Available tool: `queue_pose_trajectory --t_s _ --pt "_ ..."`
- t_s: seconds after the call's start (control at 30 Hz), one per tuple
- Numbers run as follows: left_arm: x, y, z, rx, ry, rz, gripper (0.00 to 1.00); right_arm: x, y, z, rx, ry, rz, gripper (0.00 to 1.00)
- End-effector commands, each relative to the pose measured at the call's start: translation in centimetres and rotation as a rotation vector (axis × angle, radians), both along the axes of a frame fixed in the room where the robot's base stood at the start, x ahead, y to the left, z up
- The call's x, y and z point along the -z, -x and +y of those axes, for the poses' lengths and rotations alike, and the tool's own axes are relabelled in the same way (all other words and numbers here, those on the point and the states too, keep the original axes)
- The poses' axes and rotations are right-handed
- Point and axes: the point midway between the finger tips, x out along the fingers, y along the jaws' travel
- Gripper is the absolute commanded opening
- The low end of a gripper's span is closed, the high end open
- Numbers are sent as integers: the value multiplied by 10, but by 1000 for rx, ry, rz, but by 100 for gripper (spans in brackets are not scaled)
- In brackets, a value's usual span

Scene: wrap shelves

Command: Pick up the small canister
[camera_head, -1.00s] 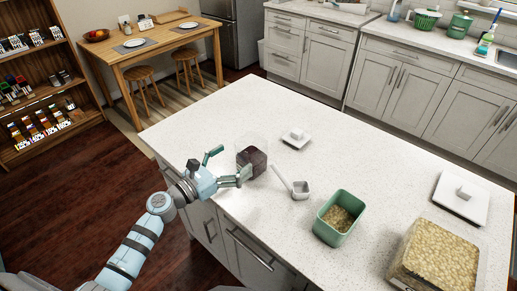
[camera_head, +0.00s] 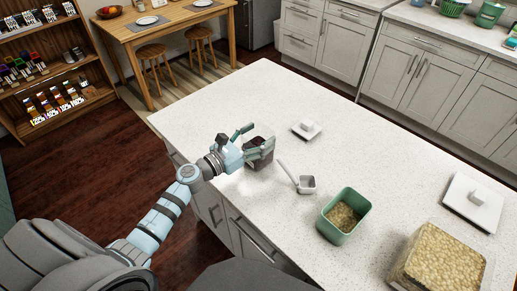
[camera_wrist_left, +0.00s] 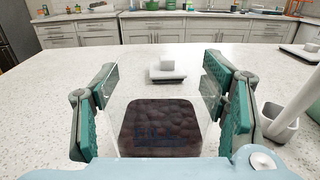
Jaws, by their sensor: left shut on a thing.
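The small canister (camera_head: 262,162) is a clear, open-topped box with dark contents, standing at the left part of the white counter. It also shows in the left wrist view (camera_wrist_left: 160,128), between the two green finger pads. My left gripper (camera_head: 257,146) is shut on the canister, with one finger on each side of it; the gripper also shows in the left wrist view (camera_wrist_left: 160,105). The canister appears to rest on the counter. Its lower part is partly hidden by the near finger in the head view. My right gripper is not in view.
A white lid (camera_head: 306,129) lies behind the canister. A white scoop (camera_head: 306,184) lies to its right, close to the fingers. A green container (camera_head: 343,216), a large clear canister (camera_head: 440,262) and another white lid (camera_head: 472,203) are farther right. The counter (camera_head: 395,165) is clear between them.

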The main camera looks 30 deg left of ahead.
Motion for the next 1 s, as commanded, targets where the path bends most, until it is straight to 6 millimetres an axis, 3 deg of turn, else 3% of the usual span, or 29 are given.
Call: queue_pose_trajectory --t_s 0.03,0.2,0.43,0.57,0.77,0.9,1.0 --pt "-1 0 -1 1 1 -2 29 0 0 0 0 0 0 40" --pt "-1 -1 -2 3 1 -3 5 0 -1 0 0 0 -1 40" --pt "-2 -1 -2 4 0 -1 5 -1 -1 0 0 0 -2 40" --pt "-12 -1 -2 4 1 -2 5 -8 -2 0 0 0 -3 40" --pt "-59 -1 -2 4 -1 -5 5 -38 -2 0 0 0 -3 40" --pt "-108 -1 -2 5 -3 -7 5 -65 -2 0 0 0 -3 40" --pt "-134 -1 -2 7 -7 -9 5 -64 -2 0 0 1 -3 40"
